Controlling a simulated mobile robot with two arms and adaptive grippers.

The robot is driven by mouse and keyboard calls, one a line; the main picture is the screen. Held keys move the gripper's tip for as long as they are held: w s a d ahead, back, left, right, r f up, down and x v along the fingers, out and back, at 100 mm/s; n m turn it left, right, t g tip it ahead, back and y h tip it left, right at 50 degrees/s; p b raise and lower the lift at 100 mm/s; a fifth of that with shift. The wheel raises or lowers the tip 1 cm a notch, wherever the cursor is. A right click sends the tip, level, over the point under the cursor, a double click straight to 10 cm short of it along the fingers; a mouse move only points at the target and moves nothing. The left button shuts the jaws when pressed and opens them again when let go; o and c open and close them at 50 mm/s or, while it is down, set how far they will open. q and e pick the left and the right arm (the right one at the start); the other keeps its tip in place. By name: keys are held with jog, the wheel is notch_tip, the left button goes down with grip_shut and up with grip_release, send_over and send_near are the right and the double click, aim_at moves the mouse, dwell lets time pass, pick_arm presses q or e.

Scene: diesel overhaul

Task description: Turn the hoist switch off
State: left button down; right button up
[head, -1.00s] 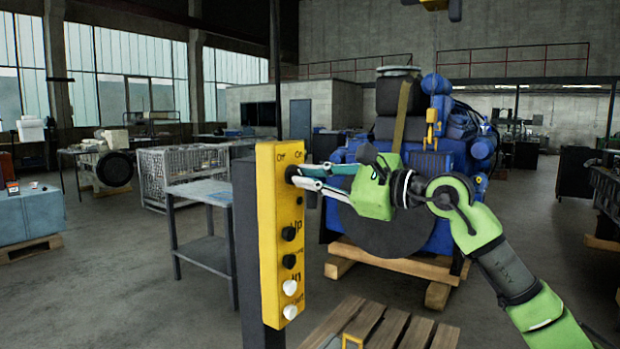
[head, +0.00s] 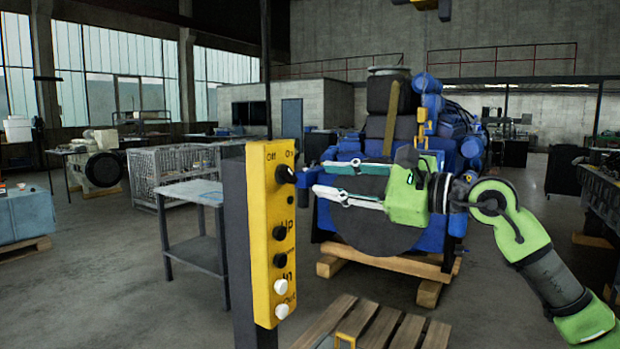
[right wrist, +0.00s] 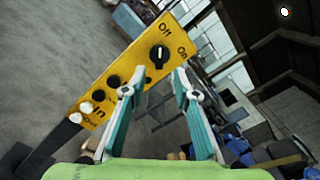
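The yellow hoist control panel (head: 270,230) stands upright on a dark post at the centre left. Its black rotary switch (head: 284,175) sits at the top, below the labels Off and On. In the right wrist view the switch (right wrist: 159,55) faces me, and its white mark points up the picture towards the Off label. My right gripper (head: 318,177) is open and empty, to the right of the switch and apart from it. In the right wrist view its two fingertips (right wrist: 157,80) stand apart with the switch just beyond the gap. My left gripper is not in view.
Black and white push buttons (head: 281,286) line the panel below the switch. A blue engine (head: 445,200) on a wooden pallet stands behind my right gripper. A grey metal table (head: 195,240) is behind the panel. A slatted wooden pallet (head: 385,328) lies at the front.

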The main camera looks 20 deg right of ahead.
jog(key=shift+v, duration=2.35)
jog(key=shift+a, duration=0.1)
